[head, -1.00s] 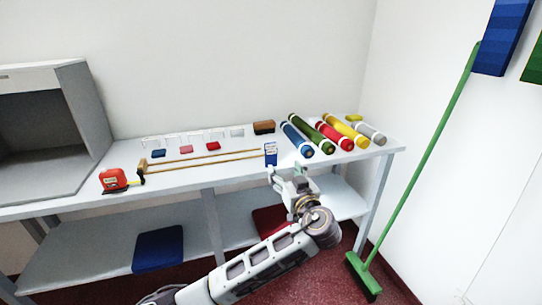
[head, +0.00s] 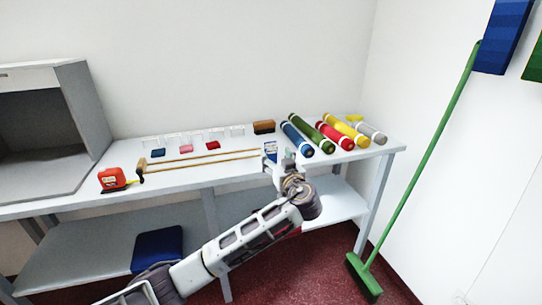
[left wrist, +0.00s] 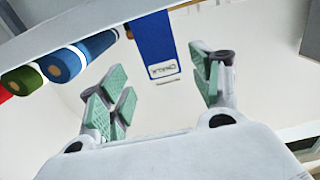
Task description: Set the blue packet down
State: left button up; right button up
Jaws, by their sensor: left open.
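The blue packet (head: 270,147), blue with a white label, is on the counter (head: 225,175) beside the ends of the wooden rods, left of the fabric rolls. My left gripper (head: 277,160) is open at the packet, and its fingers hide the packet's lower part in the head view. In the left wrist view the packet (left wrist: 155,42) shows between and beyond the open fingers of my left gripper (left wrist: 163,82), with a gap on both sides. I cannot tell exactly how its base meets the counter. My right gripper is not in view.
Several fabric rolls (head: 326,138) lie to the right. Two wooden rods (head: 205,157) and a red tape measure (head: 112,179) lie to the left. Small clear stands with swatches (head: 212,146) and a brown block (head: 264,127) are behind. A green broom (head: 420,170) leans at the right wall.

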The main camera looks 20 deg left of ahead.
aim_at(272, 152)
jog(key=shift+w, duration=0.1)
pick_arm(q)
jog(key=shift+x, duration=0.85)
jog(key=shift+b+x, duration=0.45)
jog(key=shift+x, duration=0.75)
jog(key=shift+w+a+r, duration=0.1)
jog(key=shift+w+a, duration=0.25)
jog(key=shift+a, duration=0.1)
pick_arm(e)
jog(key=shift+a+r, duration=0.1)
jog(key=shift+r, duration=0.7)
pick_arm(q)
jog(key=c, duration=1)
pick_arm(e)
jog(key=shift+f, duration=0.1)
pick_arm(q)
jog(key=shift+c, duration=0.2)
